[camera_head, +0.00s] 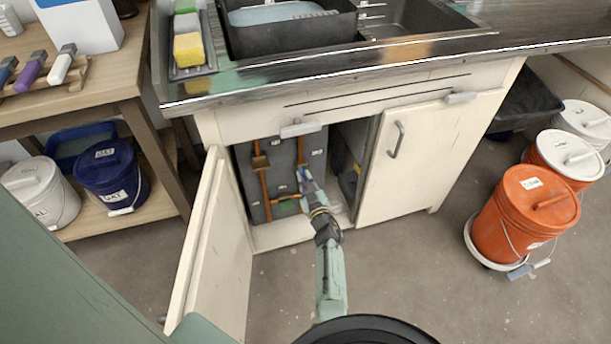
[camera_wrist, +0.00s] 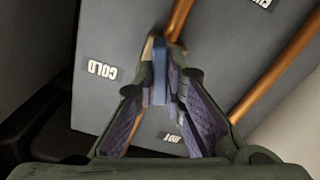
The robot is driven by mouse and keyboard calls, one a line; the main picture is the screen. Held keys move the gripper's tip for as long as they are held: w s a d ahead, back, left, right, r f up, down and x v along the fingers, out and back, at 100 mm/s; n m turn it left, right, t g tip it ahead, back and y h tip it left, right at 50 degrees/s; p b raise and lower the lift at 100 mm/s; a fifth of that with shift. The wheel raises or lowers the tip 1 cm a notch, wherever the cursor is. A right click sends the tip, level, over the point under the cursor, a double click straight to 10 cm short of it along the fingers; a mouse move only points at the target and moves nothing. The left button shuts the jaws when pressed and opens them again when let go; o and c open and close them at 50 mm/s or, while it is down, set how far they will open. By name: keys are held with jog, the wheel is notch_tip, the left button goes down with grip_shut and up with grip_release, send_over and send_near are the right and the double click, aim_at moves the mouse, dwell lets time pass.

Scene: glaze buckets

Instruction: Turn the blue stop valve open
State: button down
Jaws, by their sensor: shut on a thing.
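The blue stop valve handle (camera_wrist: 160,82) shows in the wrist view as a narrow blue bar between my fingers. It sits at the lower end of a copper pipe (camera_wrist: 179,18), on a grey panel (camera_wrist: 105,40) beside a COLD label (camera_wrist: 102,70). My gripper (camera_wrist: 161,66) is shut on the handle, with purple pads on either side. In the head view my gripper (camera_head: 304,178) reaches into the open sink cabinet and hides most of the valve. The fingers cover the valve body, so I cannot tell how far it is turned.
The left cabinet door (camera_head: 212,250) stands open beside my arm; the right door (camera_head: 398,155) is shut. A second copper pipe (camera_wrist: 275,75) and a HOT label (camera_wrist: 172,137) are near my gripper. Orange buckets (camera_head: 522,212) stand at the right. The floor in front is clear.

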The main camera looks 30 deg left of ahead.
jog(key=shift+m+p, duration=0.7)
jog(key=shift+m, duration=1.5)
jog(key=c, duration=1.7)
grip_release()
jog(key=shift+o, duration=0.2)
jog(key=v, duration=1.2)
